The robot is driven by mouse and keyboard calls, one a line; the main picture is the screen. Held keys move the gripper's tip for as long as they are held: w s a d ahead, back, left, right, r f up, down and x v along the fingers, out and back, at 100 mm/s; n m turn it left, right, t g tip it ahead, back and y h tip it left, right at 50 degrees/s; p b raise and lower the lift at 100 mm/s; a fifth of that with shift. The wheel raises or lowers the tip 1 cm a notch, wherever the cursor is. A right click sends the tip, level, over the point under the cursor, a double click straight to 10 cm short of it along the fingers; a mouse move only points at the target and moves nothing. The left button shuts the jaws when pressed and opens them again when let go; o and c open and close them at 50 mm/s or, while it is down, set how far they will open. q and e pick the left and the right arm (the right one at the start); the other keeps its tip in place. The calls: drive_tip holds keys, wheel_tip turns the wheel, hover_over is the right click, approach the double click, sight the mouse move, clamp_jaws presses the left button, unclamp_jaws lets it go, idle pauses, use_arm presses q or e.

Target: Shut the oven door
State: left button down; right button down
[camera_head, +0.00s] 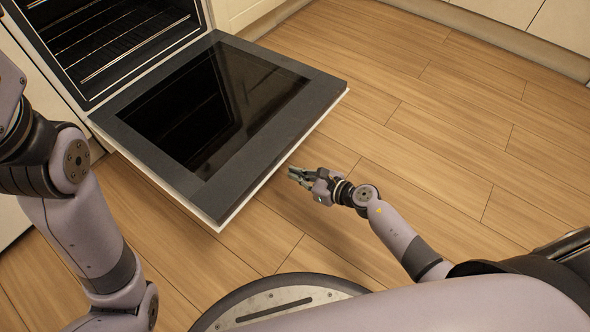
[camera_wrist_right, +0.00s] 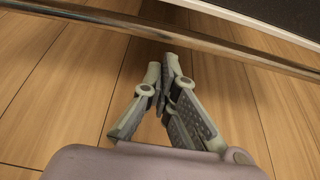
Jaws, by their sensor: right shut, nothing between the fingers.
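The oven door (camera_head: 218,118) hangs open, folded down from the oven (camera_head: 118,45) with its dark glass inner face up. My right gripper (camera_head: 293,174) is shut and empty, just beyond the door's front edge on the floor side, near the middle of that edge. In the right wrist view, my right gripper (camera_wrist_right: 163,72) points toward a metal bar (camera_wrist_right: 190,48), apparently the door handle. The door's pale edge (camera_wrist_right: 262,22) shows above the bar. Contact between the fingertips and the bar is unclear. My left arm shows at the left; its gripper is out of view.
Wire racks (camera_head: 120,42) sit inside the oven cavity. Pale cabinets (camera_head: 237,12) stand beside the oven and along the top right. The wooden floor (camera_head: 440,120) to the right of the door is clear.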

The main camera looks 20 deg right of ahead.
drive_tip(key=shift+w+a+r+p, duration=0.1)
drive_tip(key=shift+r+p, duration=0.3)
drive_tip(key=shift+r, duration=0.6)
drive_tip(key=shift+w+a+r+p, duration=0.1)
drive_tip(key=shift+r+p, duration=0.3)
drive_tip(key=shift+r, duration=0.55)
